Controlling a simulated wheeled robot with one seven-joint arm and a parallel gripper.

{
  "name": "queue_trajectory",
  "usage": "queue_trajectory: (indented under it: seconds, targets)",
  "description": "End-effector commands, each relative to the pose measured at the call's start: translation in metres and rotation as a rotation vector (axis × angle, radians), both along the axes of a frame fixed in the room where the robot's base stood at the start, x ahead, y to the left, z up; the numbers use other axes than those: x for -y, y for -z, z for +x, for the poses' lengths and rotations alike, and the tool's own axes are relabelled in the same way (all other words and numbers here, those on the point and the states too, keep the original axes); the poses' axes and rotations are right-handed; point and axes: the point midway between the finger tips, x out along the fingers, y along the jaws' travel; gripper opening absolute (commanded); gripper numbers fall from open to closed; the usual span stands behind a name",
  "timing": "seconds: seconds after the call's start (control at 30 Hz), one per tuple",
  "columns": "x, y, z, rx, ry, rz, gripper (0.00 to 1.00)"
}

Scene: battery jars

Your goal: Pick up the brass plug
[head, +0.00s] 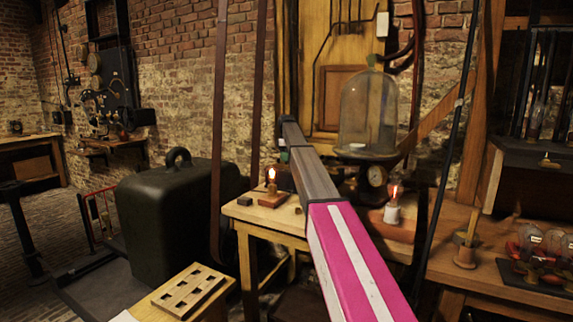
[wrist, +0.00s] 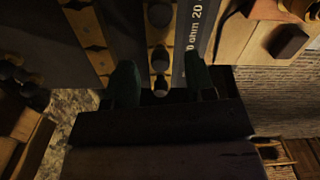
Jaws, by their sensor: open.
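In the wrist view a dark box top carries brass bars (wrist: 88,35) and a label strip (wrist: 197,30) reading "ohm 20". Between the bars is a row of rounded, dim knobs. One knob, which looks like the brass plug (wrist: 160,57), lies between the fingers of my gripper (wrist: 160,72); the poor light leaves its identity uncertain. My gripper is open, its two dark green fingers standing apart on either side of the row, with gaps visible. I cannot tell their height above the box. In the head view my arm hides the box and most of the gripper.
A dark block (wrist: 287,42) lies on wood at the upper right of the wrist view. A glass bell jar (head: 368,110) and another candle (head: 393,208) are to the right.

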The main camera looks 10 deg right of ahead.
Motion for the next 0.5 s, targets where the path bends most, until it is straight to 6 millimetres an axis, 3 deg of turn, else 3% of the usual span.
queue_trajectory:
  seconds: [0.13, 0.37, 0.5]
  targets:
    - [0.000, 0.017, -0.001, 0.000, 0.000, 0.000, 0.50]
    - [0.000, 0.019, 0.000, 0.001, 0.000, 0.000, 0.50]
    - [0.000, 0.019, 0.000, 0.001, 0.000, 0.000, 0.08]
